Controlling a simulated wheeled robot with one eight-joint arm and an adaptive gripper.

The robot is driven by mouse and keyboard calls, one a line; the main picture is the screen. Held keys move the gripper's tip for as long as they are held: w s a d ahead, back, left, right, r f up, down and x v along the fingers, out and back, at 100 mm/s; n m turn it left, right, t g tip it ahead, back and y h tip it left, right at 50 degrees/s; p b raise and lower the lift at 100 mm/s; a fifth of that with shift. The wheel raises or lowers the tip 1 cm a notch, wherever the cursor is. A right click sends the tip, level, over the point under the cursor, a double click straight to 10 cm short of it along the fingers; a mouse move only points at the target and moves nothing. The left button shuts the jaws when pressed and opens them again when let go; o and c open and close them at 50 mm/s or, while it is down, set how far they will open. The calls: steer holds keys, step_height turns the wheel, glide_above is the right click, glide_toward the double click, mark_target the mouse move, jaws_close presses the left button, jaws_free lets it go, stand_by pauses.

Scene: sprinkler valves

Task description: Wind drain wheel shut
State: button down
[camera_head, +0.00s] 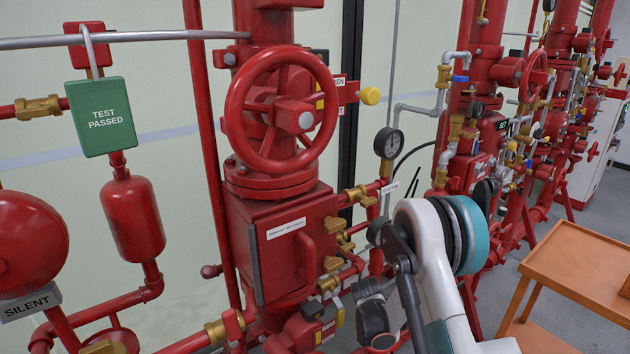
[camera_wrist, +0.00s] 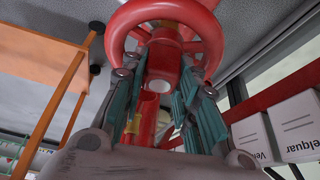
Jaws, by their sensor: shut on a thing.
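In the wrist view, a red handwheel (camera_wrist: 122,22) fills the top of the picture, with its round red hub (camera_wrist: 162,62) in the middle. My gripper (camera_wrist: 165,58) is shut on this wheel, its teal-sided fingers on either side of the hub. The exact contact at the fingertips is hard to see. In the head view, my white and teal arm reaches down at the lower middle right. The gripped wheel cannot be made out there.
A large red handwheel (camera_head: 236,110) tops the main valve in the head view. A green "TEST PASSED" tag (camera_head: 101,116) hangs at left. An orange cart (camera_head: 575,262) stands at right. Red pipes and a gauge (camera_head: 388,143) crowd around my arm.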

steer(key=shift+m+g, duration=0.3)
steer(key=shift+m, duration=0.4)
steer(key=c, duration=1.1)
jaws_free()
steer(key=shift+r+p, duration=1.45)
steer(key=shift+r, duration=2.05)
